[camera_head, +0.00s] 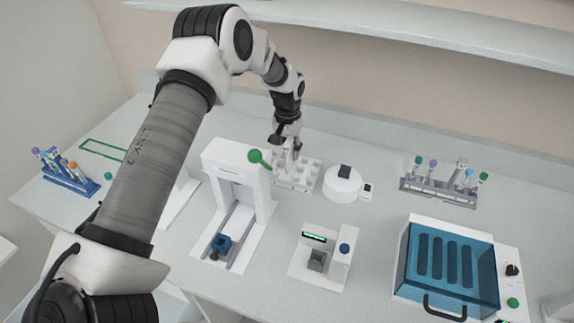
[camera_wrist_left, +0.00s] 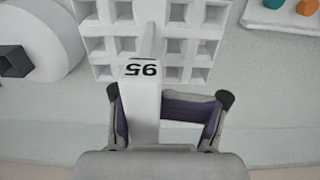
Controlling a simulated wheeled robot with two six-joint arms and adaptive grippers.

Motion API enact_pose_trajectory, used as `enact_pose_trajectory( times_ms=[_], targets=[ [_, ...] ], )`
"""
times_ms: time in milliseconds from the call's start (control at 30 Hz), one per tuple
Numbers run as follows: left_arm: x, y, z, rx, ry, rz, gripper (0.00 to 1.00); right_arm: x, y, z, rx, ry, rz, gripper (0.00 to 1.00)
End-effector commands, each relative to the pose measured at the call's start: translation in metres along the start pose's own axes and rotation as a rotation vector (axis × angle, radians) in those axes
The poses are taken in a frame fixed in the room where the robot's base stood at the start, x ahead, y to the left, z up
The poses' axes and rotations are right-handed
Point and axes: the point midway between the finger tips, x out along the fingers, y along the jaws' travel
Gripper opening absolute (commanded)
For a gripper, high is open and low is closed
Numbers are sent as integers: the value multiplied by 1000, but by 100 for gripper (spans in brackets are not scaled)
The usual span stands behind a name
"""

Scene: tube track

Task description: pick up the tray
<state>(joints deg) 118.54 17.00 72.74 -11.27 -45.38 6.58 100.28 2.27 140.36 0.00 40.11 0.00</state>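The tray (camera_head: 306,180) is a white block with a grid of square compartments, standing on the bench near the back wall. It also shows in the left wrist view (camera_wrist_left: 183,32), with an upright white handle (camera_wrist_left: 142,95) marked 95. My left gripper (camera_head: 288,148) is over the tray, pointing down. In the wrist view its fingers (camera_wrist_left: 170,100) are apart, one on each side of the handle. The left finger is close against the handle, and a wider space lies on the right. Contact cannot be told. My right gripper is not in view.
A white gantry device (camera_head: 238,165) stands left of the tray, and a round white device (camera_head: 341,184) close on its right. A small scale-like device (camera_head: 320,258), a blue-lidded box (camera_head: 450,265) and tube racks (camera_head: 437,190) (camera_head: 72,180) stand around. A shelf (camera_head: 400,25) runs above.

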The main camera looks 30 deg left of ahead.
Motion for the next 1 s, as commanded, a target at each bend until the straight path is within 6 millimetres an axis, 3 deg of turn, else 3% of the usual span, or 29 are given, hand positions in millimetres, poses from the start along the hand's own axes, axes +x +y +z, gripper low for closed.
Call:
enact_pose_trajectory(
  times_ms=[233,333,767,1000],
  targets=[
    [4,0,0,2,0,-1,36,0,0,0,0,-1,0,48],
    [4,0,0,2,0,-1,1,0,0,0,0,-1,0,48],
    [1,0,0,2,2,0,0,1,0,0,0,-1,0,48],
    [-27,0,-1,3,6,0,0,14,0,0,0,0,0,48]
  ],
)
